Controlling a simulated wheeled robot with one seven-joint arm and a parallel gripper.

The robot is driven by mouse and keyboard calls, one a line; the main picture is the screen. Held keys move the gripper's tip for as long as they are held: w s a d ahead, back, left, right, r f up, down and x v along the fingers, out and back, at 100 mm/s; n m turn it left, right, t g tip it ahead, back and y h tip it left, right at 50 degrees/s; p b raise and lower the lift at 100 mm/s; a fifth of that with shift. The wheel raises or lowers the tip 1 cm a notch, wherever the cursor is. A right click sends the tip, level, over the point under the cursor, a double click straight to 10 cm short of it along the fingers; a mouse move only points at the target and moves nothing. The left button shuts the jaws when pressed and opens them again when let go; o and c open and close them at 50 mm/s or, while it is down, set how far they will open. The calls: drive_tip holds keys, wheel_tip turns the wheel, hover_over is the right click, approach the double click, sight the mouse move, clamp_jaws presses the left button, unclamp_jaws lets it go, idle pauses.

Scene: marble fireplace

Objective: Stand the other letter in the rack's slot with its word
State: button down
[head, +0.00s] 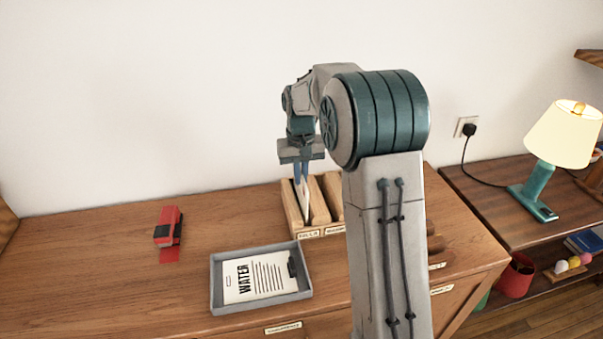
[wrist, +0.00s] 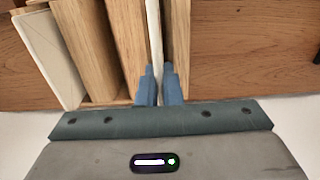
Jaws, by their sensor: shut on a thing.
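My gripper (head: 302,184) is shut on a thin white letter (head: 306,208), upright and edge-on, in the left slot of the wooden rack (head: 291,207). In the wrist view the fingers (wrist: 159,72) pinch the held letter (wrist: 154,35) between two wooden dividers. Its word cannot be seen. Another pale letter (wrist: 46,58) leans in a slot at the far left of the wrist view. The rack's left slot has a small front label (head: 309,235), too small to read surely. My arm hides the rack's right part in the head view.
A grey tray (head: 216,284) in front of the rack holds a paper marked WATER (head: 262,276) with a black clip. A red and black object (head: 168,230) lies to the left. A lamp (head: 553,150) stands on a lower side table. The left of the wooden top is clear.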

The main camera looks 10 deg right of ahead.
sight(301, 186)
drive_tip(key=shift+f, duration=0.3)
drive_tip(key=shift+f+b, duration=1.05)
drive_tip(key=shift+f, duration=0.55)
drive_tip(key=c, duration=1.5)
unclamp_jaws()
drive_tip(key=shift+r+p, duration=3.5)
drive_tip(key=shift+r, duration=1.05)
drive_tip(key=shift+s, duration=0.1)
